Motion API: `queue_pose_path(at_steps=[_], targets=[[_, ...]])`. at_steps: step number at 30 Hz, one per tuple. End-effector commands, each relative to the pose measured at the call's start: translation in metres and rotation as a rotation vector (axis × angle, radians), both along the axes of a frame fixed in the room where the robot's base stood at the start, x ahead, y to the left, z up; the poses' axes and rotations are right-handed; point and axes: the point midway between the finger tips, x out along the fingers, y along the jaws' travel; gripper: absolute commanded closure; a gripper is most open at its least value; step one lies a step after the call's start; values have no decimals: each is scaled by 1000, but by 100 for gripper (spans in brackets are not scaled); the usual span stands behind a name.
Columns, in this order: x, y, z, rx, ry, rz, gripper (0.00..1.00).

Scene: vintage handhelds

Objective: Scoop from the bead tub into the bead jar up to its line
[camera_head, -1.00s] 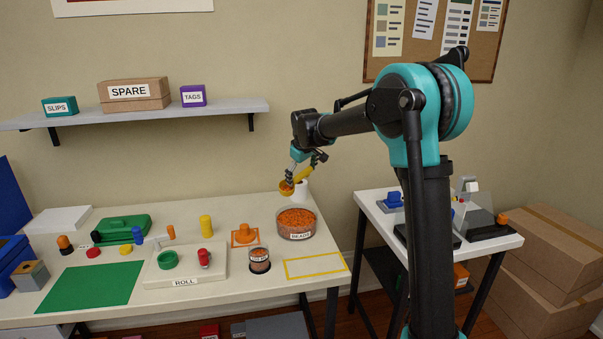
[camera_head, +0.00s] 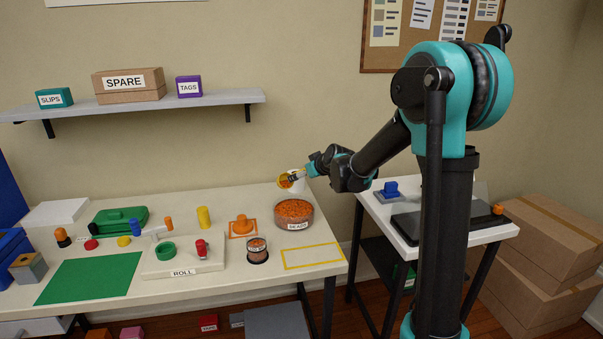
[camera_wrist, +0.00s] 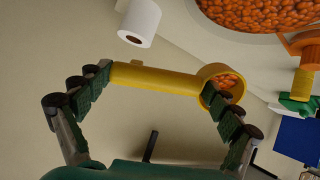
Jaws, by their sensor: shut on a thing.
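My gripper (camera_head: 306,173) is shut on a yellow scoop (camera_wrist: 155,78), with its fingers at both ends of the handle in the wrist view. The scoop's round cup (camera_wrist: 210,78) holds orange beads (camera_wrist: 228,85). In the head view the scoop (camera_head: 287,181) is raised behind and above the bead tub (camera_head: 294,225). The tub is a wide, clear round container full of orange beads; its beads also show at the top of the wrist view (camera_wrist: 265,12). The bead jar (camera_head: 257,251), small and clear with a label, stands in front-left of the tub. Its exact fill level is too small to tell.
An orange knobbed piece (camera_head: 242,226) stands left of the tub. A yellow outlined rectangle (camera_head: 313,256) lies empty right of the jar. A white roll (camera_wrist: 140,20) is near the scoop. A white tray marked ROLL (camera_head: 183,262) lies left of the jar.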

Motion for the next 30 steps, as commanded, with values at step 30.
queue_pose_path(at_steps=[30], targets=[[-11, -15, -9, 419, -319, 0, 68]])
